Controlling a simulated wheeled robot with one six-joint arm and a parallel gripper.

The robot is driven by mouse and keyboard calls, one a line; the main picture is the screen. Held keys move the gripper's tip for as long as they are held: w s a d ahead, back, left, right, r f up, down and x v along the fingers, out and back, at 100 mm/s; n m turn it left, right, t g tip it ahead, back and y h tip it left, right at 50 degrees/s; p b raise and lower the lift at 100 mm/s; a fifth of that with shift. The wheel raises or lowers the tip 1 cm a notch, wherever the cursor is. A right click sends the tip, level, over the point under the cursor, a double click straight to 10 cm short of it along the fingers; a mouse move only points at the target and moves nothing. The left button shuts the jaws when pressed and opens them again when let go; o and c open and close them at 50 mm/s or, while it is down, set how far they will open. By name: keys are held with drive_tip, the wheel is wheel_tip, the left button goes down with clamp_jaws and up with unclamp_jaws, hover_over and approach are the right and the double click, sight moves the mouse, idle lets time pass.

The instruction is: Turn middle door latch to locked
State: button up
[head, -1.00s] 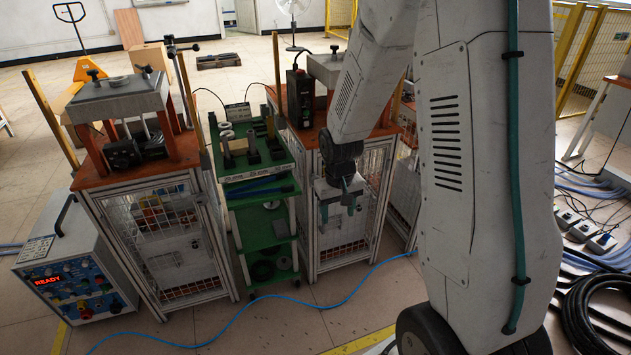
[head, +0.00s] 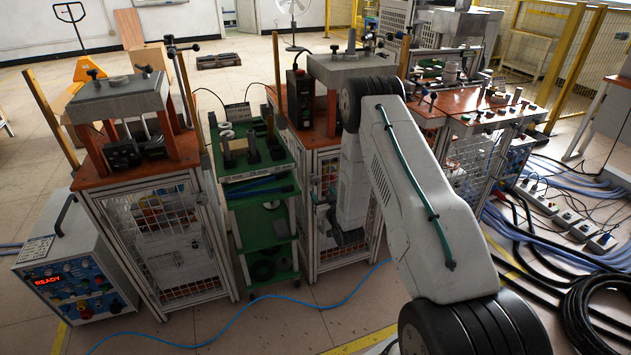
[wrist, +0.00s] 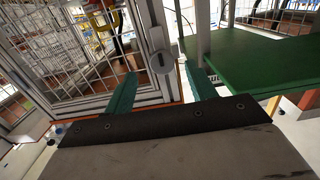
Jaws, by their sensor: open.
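The door latch (wrist: 161,62) is a small grey piece with a rounded end, on the metal frame of a wire-mesh door (wrist: 75,55) in the wrist view. My gripper (wrist: 161,72) is open, its two teal fingers on either side of the latch in the picture. I cannot tell whether either finger touches it. In the head view, my arm's end reaches down in front of the middle cabinet (head: 305,255), and my fingers are hidden or too small to make out there.
A green shelf cart (head: 264,200) stands close beside the middle cabinet; a green shelf (wrist: 260,62) is near my right finger in the wrist view. The left cabinet (head: 160,245) and a control unit (head: 75,270) stand further left. A blue hose (head: 240,312) crosses the floor.

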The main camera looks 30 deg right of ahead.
sight(316, 181)
drive_tip(key=shift+t, duration=0.3)
drive_tip(key=w, duration=0.5)
drive_tip(key=w+d+r, duration=0.1)
drive_tip(key=w, duration=0.1)
drive_tip(key=shift+w+d+r, duration=0.1)
drive_tip(key=shift+w, duration=0.25)
drive_tip(key=shift+c, duration=0.4)
drive_tip(key=c, duration=0.8)
